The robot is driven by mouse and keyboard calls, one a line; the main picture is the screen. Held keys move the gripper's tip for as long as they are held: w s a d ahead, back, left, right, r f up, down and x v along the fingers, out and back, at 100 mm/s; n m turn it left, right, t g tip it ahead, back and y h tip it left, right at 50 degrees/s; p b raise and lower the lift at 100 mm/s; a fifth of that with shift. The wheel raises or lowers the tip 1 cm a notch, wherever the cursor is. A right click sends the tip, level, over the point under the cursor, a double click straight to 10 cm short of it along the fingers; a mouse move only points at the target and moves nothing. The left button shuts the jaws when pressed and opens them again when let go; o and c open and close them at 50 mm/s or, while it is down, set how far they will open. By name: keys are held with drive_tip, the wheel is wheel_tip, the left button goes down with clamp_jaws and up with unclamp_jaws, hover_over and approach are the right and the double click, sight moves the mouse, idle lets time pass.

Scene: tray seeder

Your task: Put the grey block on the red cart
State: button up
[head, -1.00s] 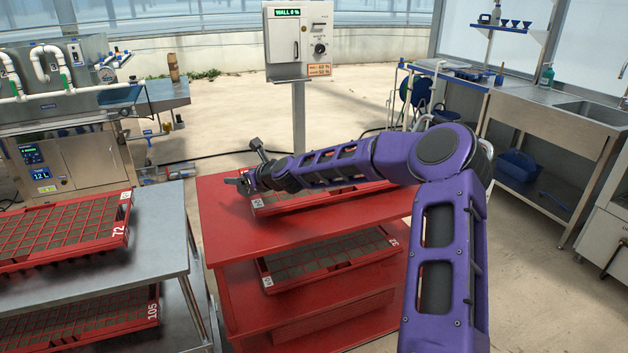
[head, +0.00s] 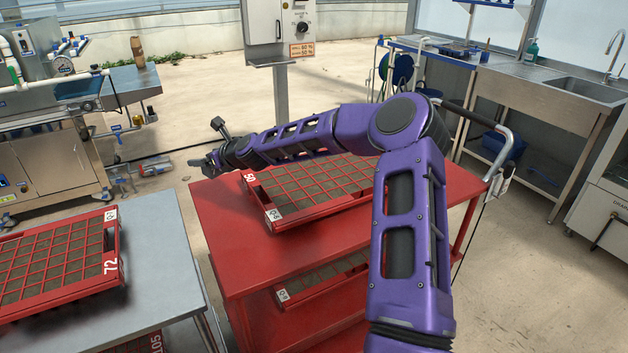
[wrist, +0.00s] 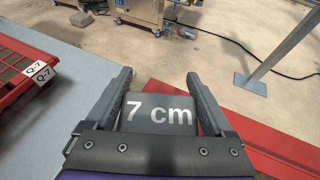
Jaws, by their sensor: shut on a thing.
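My gripper (head: 205,163) reaches out over the far left corner of the red cart (head: 220,220) in the head view. In the wrist view my gripper (wrist: 156,76) is shut on the grey block (wrist: 158,128), which carries a white "7 cm" mark and sits between the two fingers. The block is held at the cart's left edge. The red cart top (wrist: 275,150) shows to the right of the fingers. In the head view the block cannot be made out clearly.
A red gridded tray (head: 330,185) lies on the cart top, with a bare red strip along its left side. A grey table (head: 155,240) with another red tray (head: 60,260) stands to the left. A grey post (head: 281,95) with a control box stands behind the cart.

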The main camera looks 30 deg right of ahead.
sight(217, 197)
wheel_tip(217, 197, down, 10)
drive_tip(key=shift+b, duration=0.95)
drive_tip(key=o, duration=1.3)
drive_tip(key=shift+f, duration=0.1)
drive_tip(key=shift+s+d+r, duration=0.1)
drive_tip(key=shift+s+r, duration=0.1)
drive_tip(key=shift+r, duration=0.05)
drive_tip(key=p+v, duration=0.1)
drive_tip(key=v, duration=1)
drive_tip(key=shift+s+d, duration=0.15)
drive_tip(key=shift+s, duration=0.15)
